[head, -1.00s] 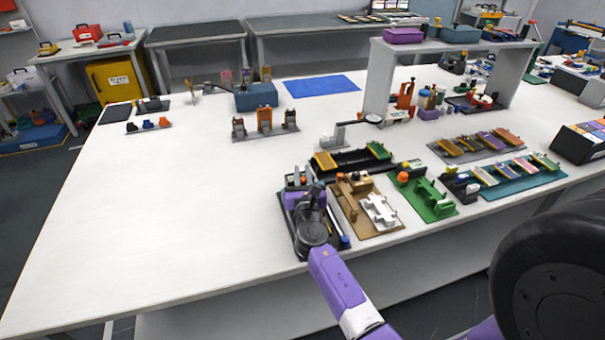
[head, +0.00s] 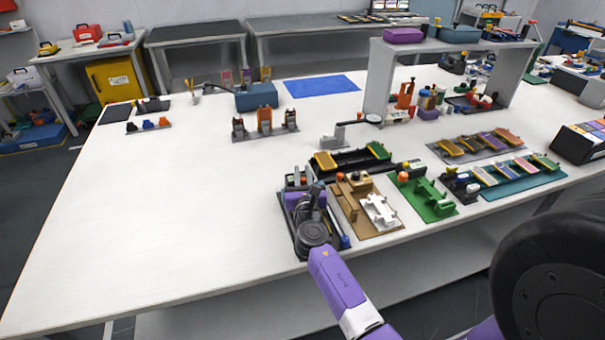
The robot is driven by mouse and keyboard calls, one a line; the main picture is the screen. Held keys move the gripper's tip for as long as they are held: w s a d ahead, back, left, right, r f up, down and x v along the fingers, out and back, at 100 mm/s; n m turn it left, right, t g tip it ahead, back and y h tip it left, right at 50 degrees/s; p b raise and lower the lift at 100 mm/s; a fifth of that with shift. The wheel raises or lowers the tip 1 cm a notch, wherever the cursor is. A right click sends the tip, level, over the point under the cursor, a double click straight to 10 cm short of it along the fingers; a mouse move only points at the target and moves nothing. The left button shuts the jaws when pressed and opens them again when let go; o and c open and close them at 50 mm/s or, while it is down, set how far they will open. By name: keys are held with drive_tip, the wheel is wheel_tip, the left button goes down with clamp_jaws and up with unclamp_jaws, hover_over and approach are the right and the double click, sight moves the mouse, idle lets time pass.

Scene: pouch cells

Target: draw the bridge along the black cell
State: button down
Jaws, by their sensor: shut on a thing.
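The black cell (head: 341,243) is a black base near the table's front edge, with a purple part (head: 291,199) and small orange and grey fittings at its far end. My gripper (head: 311,196) points down over this cell, shut on a part of it that I take to be the bridge. My dark round wrist and purple arm come in from the front and hide much of the cell. The fingertips and most of the bridge are too small and covered to make out.
A brown cell (head: 346,208) with a white part stands close on the right, then a green cell (head: 440,211). A long black tray (head: 349,168) lies just behind. The table's left is clear.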

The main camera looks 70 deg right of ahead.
drive_tip(key=s+v, duration=0.1)
drive_tip(key=v, duration=0.3)
drive_tip(key=d+v, duration=0.1)
drive_tip(key=v, duration=0.4)
drive_tip(key=s+v, duration=0.1)
drive_tip(key=v, duration=0.4)
drive_tip(key=shift+s+d+f, duration=0.1)
drive_tip(key=shift+s+d, duration=0.15)
drive_tip(key=shift+s, duration=0.05)
drive_tip(key=c, duration=1.3)
unclamp_jaws()
drive_tip(key=shift+c, duration=0.2)
drive_tip(key=b+v, duration=0.1)
drive_tip(key=v, duration=0.5)
drive_tip(key=shift+a+f, duration=0.15)
drive_tip(key=shift+a, duration=0.05)
drive_tip(key=shift+s+a, duration=0.4)
drive_tip(key=shift+a, duration=0.2)
